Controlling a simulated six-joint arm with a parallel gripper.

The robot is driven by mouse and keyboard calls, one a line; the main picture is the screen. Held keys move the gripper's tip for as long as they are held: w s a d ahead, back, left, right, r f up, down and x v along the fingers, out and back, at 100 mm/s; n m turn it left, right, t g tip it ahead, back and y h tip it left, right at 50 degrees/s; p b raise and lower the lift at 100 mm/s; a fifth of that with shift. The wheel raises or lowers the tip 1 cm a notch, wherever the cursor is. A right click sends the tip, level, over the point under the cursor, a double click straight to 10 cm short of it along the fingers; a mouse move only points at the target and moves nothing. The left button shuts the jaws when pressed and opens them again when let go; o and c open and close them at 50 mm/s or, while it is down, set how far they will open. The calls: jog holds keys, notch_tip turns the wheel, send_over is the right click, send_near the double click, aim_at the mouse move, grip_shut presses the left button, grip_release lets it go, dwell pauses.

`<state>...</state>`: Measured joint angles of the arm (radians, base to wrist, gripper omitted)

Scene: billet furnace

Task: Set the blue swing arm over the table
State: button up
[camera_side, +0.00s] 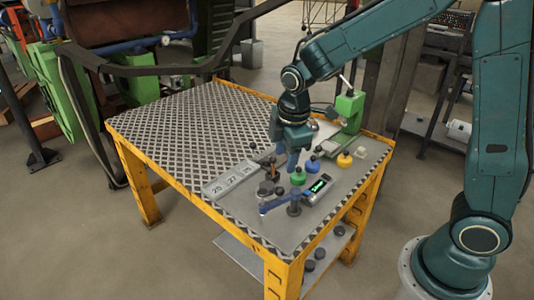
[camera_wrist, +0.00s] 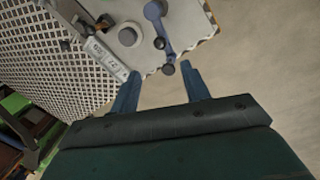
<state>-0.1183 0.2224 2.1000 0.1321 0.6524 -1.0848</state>
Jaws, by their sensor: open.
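The blue swing arm (camera_side: 279,203) lies near the front corner of the table (camera_side: 222,115). One end is by a dark upright post (camera_side: 294,209). In the wrist view the swing arm (camera_wrist: 162,35) runs from a round end at the top to a dark knob (camera_wrist: 168,69) at the table's edge. My gripper (camera_side: 293,160) is above the table, behind the swing arm in the side view. In the wrist view my gripper (camera_wrist: 161,88) is open and empty, its fingers apart just below the knob. I see no contact.
Green (camera_side: 298,177), blue (camera_side: 312,166) and yellow (camera_side: 344,160) round pieces stand behind the swing arm, beside a small display (camera_side: 318,188). A numbered plate (camera_side: 230,181) lies to the left. A green device (camera_side: 348,110) stands at the back right. The patterned left tabletop is clear.

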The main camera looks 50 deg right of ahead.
aim_at(280, 188)
jog(key=f, duration=0.4)
jog(key=w+f, duration=0.1)
jog(key=f, duration=0.3)
jog(key=w+d+f, duration=0.1)
jog(key=f, duration=0.3)
grip_shut()
